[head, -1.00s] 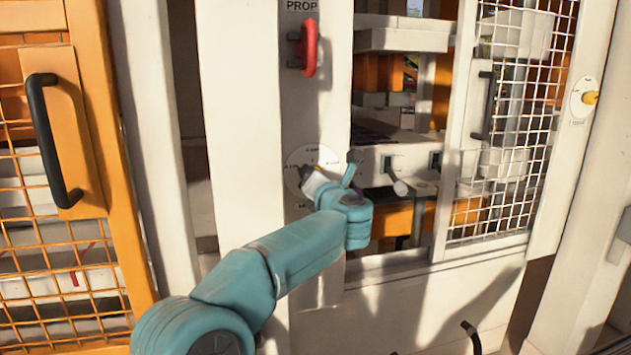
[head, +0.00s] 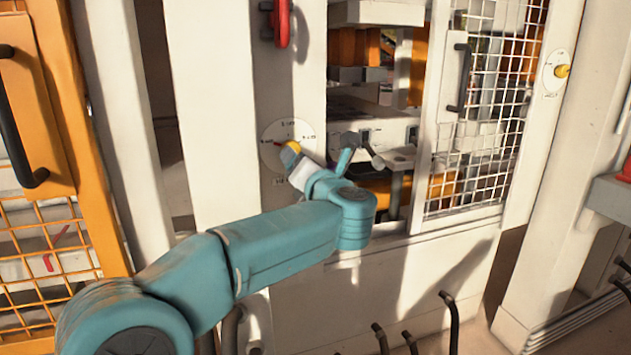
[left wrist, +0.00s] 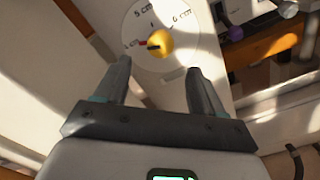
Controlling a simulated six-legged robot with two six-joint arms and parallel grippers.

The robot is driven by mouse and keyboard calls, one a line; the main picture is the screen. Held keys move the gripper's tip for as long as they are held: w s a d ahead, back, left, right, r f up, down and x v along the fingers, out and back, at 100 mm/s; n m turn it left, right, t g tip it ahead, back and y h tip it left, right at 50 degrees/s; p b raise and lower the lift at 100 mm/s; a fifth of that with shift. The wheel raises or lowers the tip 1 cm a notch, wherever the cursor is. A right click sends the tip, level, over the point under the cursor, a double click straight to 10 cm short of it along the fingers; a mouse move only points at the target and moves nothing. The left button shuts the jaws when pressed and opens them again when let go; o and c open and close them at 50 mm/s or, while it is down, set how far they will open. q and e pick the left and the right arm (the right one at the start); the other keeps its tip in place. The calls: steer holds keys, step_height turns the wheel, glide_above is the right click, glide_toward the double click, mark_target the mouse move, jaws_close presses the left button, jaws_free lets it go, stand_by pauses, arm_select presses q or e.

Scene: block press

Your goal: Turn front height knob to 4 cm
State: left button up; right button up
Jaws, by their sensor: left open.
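The front height knob (head: 294,147) is yellow and sits on a round white dial (head: 272,158) on the white panel. In the left wrist view the knob (left wrist: 159,43) has a dark slot, with a red mark on its left side. The dial (left wrist: 128,30) reads 5 cm at upper left and 6 cm at upper right; a label at the left is partly hard to read. The red mark lies toward that left label. My left gripper (left wrist: 158,68) is open and empty, with the knob just beyond and between its fingertips. My right gripper is not in view.
A red handle (head: 281,22) is above the dial. A white mesh door (head: 485,120) with a black handle is to the right, and another yellow knob (head: 562,71) is farther right. An orange mesh door (head: 45,110) stands at the left.

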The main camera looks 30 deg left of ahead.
arm_select(q)
steer(key=v, duration=0.8)
steer(key=shift+s+d, duration=0.1)
